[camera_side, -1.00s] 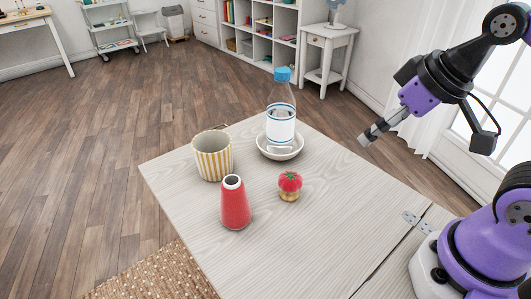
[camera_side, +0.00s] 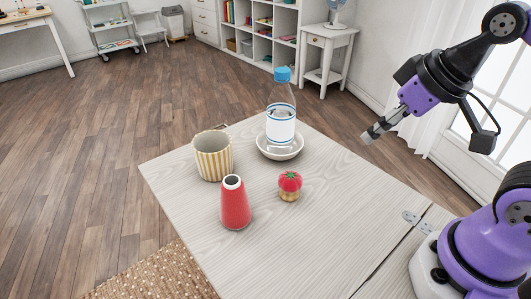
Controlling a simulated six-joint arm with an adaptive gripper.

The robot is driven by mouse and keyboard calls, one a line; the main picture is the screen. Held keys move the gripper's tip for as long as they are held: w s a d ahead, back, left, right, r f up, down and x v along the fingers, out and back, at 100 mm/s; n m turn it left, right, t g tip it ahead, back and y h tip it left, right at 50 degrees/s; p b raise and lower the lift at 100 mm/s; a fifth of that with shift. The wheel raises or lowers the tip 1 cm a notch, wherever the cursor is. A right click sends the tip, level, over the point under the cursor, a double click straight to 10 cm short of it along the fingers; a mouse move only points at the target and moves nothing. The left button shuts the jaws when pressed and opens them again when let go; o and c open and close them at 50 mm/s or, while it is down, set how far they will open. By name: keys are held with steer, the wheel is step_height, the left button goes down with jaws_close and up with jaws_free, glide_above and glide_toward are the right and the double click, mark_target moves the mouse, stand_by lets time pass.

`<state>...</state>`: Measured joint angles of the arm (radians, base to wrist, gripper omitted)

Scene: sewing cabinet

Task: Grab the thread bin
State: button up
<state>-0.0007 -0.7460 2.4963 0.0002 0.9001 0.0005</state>
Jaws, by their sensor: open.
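The thread bin appears to be the yellow-and-white striped round bin (camera_side: 213,160), upright near the table's left corner, with a handle-like piece at its back rim. A red cone with a white top (camera_side: 235,205), perhaps a thread cone, stands in front of it, apart. My gripper (camera_side: 368,137) is in the air at the right, above and beyond the table's right edge in the picture, well away from the bin. It is open and empty. The inside of the bin is mostly hidden.
A clear bottle with a blue cap (camera_side: 281,112) stands in a white bowl (camera_side: 295,152) right of the bin. A red tomato-shaped pincushion (camera_side: 290,184) sits on a small base nearer the middle. The front and right of the wooden tabletop (camera_side: 325,220) are clear.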

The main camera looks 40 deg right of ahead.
steer(key=w+a+r, duration=0.3)
steer(key=w, duration=0.6)
steer(key=g, duration=0.1)
glide_toward(227, 138)
steer(key=shift+y, duration=0.4)
steer(key=x, duration=1)
steer(key=shift+d+f, duration=0.3)
steer(key=shift+d, duration=0.05)
jaws_close()
